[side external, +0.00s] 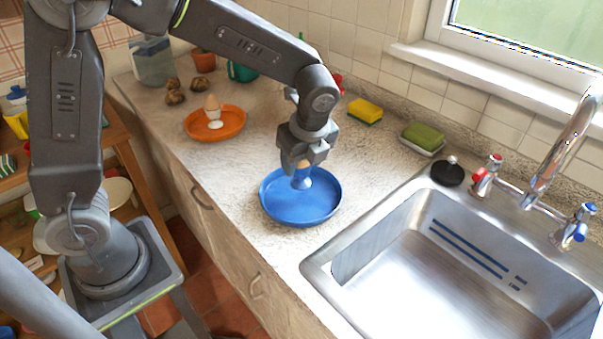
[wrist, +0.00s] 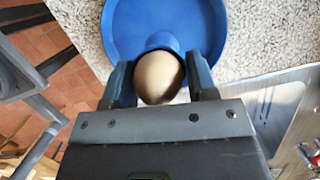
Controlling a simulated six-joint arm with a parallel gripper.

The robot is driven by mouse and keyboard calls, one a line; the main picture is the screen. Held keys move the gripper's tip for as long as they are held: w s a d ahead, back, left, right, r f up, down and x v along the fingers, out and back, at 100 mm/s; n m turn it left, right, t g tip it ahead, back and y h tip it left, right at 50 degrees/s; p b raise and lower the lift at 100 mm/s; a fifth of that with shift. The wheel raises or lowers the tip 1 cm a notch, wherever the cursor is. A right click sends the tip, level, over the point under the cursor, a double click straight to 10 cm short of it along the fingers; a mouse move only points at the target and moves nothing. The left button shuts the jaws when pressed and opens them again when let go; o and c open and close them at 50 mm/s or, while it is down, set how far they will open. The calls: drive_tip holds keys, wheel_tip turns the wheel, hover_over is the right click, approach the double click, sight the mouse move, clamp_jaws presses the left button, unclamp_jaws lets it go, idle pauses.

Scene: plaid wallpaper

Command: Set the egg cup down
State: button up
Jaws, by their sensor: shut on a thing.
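A blue egg cup (side external: 301,181) holds a brown egg (wrist: 158,77). My gripper (side external: 302,160) is shut on the egg cup, with one finger on each side, as the wrist view (wrist: 160,80) shows. The cup is upright over the blue dish (side external: 300,213), which lies on the counter and also fills the top of the wrist view (wrist: 122,38). I cannot tell whether the cup's foot touches the dish. An orange dish (side external: 237,130) further back on the counter holds a white egg cup (side external: 214,122) with a brown egg in it.
A steel sink (side external: 400,285) with a tap lies to the right of the blue dish. A yellow sponge (side external: 365,110), a green sponge (side external: 423,136) and a black plug (side external: 447,173) sit along the back. The counter between the two dishes is clear.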

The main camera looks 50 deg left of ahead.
sight(302, 175)
drive_tip(key=shift+f, duration=1.95)
drive_tip(key=shift+f, duration=0.1)
drive_tip(key=o, duration=0.9)
drive_tip(key=shift+o, duration=0.2)
drive_tip(key=w+v, duration=0.1)
drive_tip(key=v, duration=1.1)
drive_tip(key=s+a+r+n+t+h, duration=0.1)
drive_tip(key=s+a+n+t, duration=0.1)
drive_tip(key=s+n, duration=0.7)
drive_tip(key=s+a+r+n+t+h, duration=0.2)
drive_tip(key=s+a+n+t, duration=0.1)
drive_tip(key=s+n, duration=0.5)
drive_tip(key=shift+s+a+r+n, duration=0.2)
drive_tip(key=shift+s+a+n, duration=0.2)
drive_tip(key=shift+a+n, duration=0.75)
